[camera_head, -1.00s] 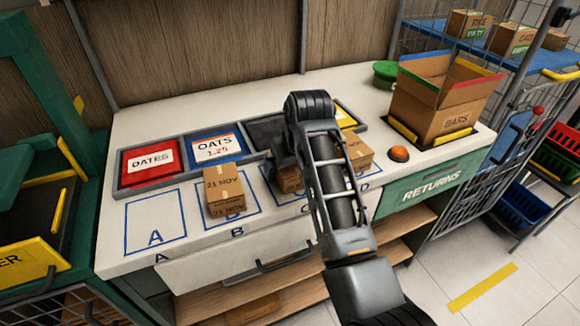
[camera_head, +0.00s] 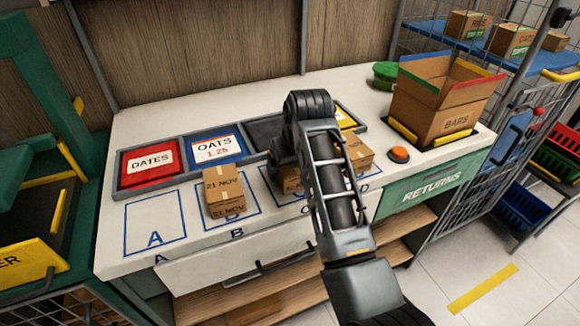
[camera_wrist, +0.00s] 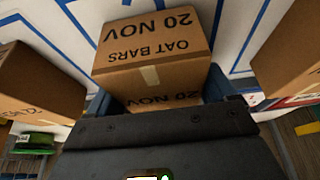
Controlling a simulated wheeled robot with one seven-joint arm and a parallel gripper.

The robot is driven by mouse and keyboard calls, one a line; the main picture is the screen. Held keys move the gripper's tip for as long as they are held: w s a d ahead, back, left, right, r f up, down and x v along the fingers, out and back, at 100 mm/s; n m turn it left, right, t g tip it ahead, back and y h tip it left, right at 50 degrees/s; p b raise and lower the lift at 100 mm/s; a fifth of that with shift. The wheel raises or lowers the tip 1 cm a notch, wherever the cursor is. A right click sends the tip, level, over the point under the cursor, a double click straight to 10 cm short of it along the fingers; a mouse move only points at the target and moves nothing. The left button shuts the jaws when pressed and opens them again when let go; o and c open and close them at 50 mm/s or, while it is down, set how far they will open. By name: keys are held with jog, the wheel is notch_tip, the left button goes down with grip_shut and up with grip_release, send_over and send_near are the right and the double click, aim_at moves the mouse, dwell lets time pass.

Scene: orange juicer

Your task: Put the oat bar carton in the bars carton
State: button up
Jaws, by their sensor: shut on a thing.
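The oat bar carton (camera_wrist: 150,58), a brown box marked "OAT BARS 20 NOV", sits between the blue fingers of my gripper (camera_wrist: 158,95) in the wrist view. My gripper is shut on it. In the head view my arm covers the gripper and most of this carton; a brown piece of it (camera_head: 291,182) shows at spot C. Whether it touches the counter is hard to tell. The bars carton (camera_head: 428,112), a large open box marked "BARS" with colored flap edges, stands at the counter's right end.
A "21 NOV" carton (camera_head: 224,190) stands at spot B, and another carton (camera_head: 359,153) near D. Behind are sign trays, including red DATES (camera_head: 151,165) and blue OATS (camera_head: 213,147). An orange button (camera_head: 399,154) is in front of the bars carton. Spot A is empty.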

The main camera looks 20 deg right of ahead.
notch_tip(320, 180, up, 5)
jog(key=shift+d+f+b, duration=0.1)
jog(key=shift+f+b, duration=0.05)
jog(key=shift+b, duration=0.35)
jog(key=s+d+r+p, duration=0.1)
jog(key=s+d+r, duration=0.5)
jog(key=d, duration=0.3)
jog(key=shift+s+d+r, duration=0.25)
jog(key=shift+s+r, duration=0.05)
